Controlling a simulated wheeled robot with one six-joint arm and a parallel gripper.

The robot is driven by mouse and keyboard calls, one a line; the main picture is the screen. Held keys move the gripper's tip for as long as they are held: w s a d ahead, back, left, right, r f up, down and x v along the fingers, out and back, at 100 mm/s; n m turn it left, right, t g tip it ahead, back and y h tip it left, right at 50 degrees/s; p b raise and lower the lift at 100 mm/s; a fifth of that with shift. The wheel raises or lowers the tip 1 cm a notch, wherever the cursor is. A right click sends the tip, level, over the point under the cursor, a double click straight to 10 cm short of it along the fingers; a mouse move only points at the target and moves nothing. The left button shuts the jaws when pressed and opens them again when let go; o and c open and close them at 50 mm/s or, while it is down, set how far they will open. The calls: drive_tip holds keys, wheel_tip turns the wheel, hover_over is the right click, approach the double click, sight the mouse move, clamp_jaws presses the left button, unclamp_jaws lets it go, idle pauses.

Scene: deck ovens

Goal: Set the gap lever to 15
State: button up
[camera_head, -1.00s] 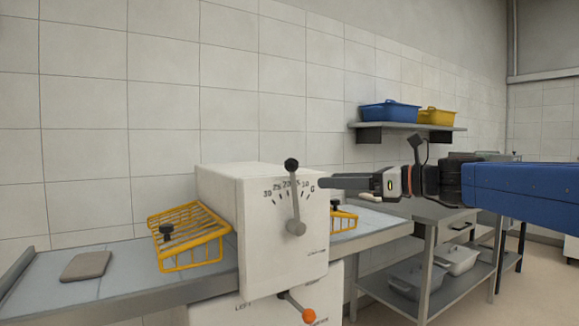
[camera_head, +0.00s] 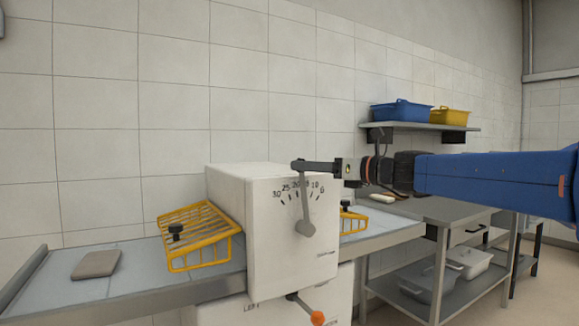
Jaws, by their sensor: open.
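The gap lever (camera_head: 303,200) is a grey arm on the front of a white machine (camera_head: 228,210). It rises from a round hub near the middle of the panel and stands nearly upright, leaning slightly left. The dial (camera_head: 293,190) behind it reads 30, 25, 20, a number hidden by the lever, 10 and 6. The lever lies just right of the 20, over the hidden mark. My gripper (camera_head: 302,164) comes in from the right with its fingers at the lever's top knob. The fingers cover part of the knob; I cannot tell whether they touch it.
Yellow wire guards (camera_head: 200,236) stand on both sides of the machine over its belt. A brown-grey slab (camera_head: 96,264) lies on the belt at left. A lower lever with an orange knob (camera_head: 317,318) sticks out below. A steel table (camera_head: 432,209) and a shelf with bins (camera_head: 402,112) stand at right.

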drive_tip(key=x, duration=0.6)
drive_tip(key=shift+a, duration=0.2)
drive_tip(key=shift+w, duration=0.1)
drive_tip(key=shift+c, duration=0.4)
clamp_jaws()
drive_tip(key=w+d+m, duration=0.1)
drive_tip(key=d+m, duration=0.1)
drive_tip(key=w+d+m+t, duration=0.1)
drive_tip(key=d, duration=0.1)
drive_tip(key=shift+w+r+y, duration=0.15)
drive_tip(key=shift+w+y, duration=0.2)
drive_tip(key=shift+y, duration=0.05)
drive_tip(key=shift+o, duration=0.4)
unclamp_jaws()
drive_tip(key=v, duration=1.7)
drive_tip(key=shift+d, duration=0.2)
